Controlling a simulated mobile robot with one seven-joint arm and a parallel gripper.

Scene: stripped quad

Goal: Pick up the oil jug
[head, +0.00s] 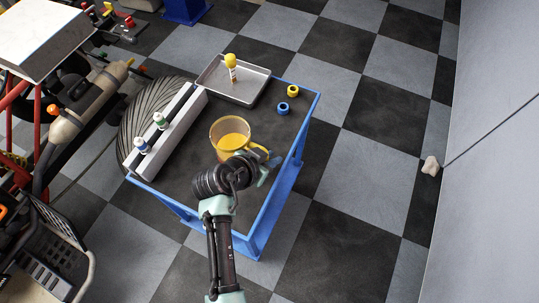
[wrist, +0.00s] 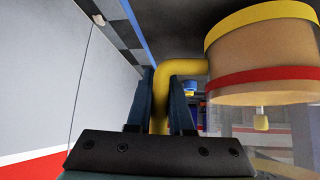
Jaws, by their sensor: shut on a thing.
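The oil jug (head: 231,134) is a see-through tan jug with a yellow rim and yellow oil inside. It is upright over the black top of the blue-framed cart (head: 184,178). I cannot tell whether its base touches the cart. My gripper (head: 267,164) is at the jug's right side, at its handle. In the wrist view, the two dark fingers of my gripper (wrist: 170,100) are shut around the yellow handle (wrist: 162,95). The jug's body (wrist: 262,75) with a red band shows on the right there. The lower handle is partly hidden by the fingers.
A grey tray (head: 258,86) with a yellow bottle (head: 231,66) stands at the cart's back. Yellow (head: 293,91) and blue (head: 283,107) rings lie right of it. A grey beam (head: 178,127) with small bottles and a tyre (head: 140,104) are on the left. A wall (head: 495,180) stands far right.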

